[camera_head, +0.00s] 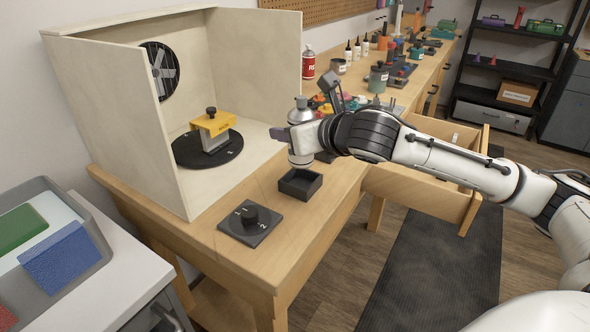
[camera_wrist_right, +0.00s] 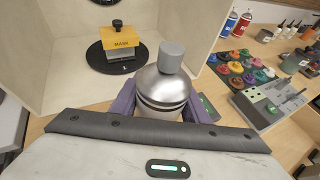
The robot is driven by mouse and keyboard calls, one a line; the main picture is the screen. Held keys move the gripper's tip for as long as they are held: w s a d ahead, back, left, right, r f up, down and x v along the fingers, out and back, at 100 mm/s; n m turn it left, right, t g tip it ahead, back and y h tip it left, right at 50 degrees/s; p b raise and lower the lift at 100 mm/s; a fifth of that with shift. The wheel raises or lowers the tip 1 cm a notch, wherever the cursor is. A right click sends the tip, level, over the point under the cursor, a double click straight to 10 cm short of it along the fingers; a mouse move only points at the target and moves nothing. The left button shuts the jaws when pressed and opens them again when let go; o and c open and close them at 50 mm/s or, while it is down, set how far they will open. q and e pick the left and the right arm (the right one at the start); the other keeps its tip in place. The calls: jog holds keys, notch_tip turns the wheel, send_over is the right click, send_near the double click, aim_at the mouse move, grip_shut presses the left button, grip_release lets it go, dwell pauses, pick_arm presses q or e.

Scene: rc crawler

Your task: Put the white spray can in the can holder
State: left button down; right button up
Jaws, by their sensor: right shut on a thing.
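The white spray can (camera_head: 300,157), with a silver dome and grey cap, is upright in my right gripper (camera_head: 287,134). In the right wrist view the purple fingers are shut on both sides of the can (camera_wrist_right: 164,92). The can holder is probably the small black square open box (camera_head: 300,184) on the bench's front part, and it looks empty. The can shows just behind and above this box in the head view; I cannot tell the exact gap. The box is hidden in the wrist view. My left gripper is out of view.
A spray booth (camera_head: 180,110) stands left, with a yellow mask block (camera_head: 213,124) on a black turntable (camera_head: 190,152). A black dial panel (camera_head: 250,222) lies in front of the box. A red can (camera_head: 308,64) stands farther back. A drawer (camera_head: 425,195) is open at right.

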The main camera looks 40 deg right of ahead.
aim_at(292, 169)
jog(key=shift+f, duration=1.45)
jog(key=shift+f+b, duration=0.55)
jog(key=shift+f, duration=1.05)
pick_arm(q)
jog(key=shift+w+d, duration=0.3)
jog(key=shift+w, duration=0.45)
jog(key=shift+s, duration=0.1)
pick_arm(e)
jog(key=o, duration=1.2)
jog(key=shift+f, duration=0.15)
jog(key=shift+c, duration=0.2)
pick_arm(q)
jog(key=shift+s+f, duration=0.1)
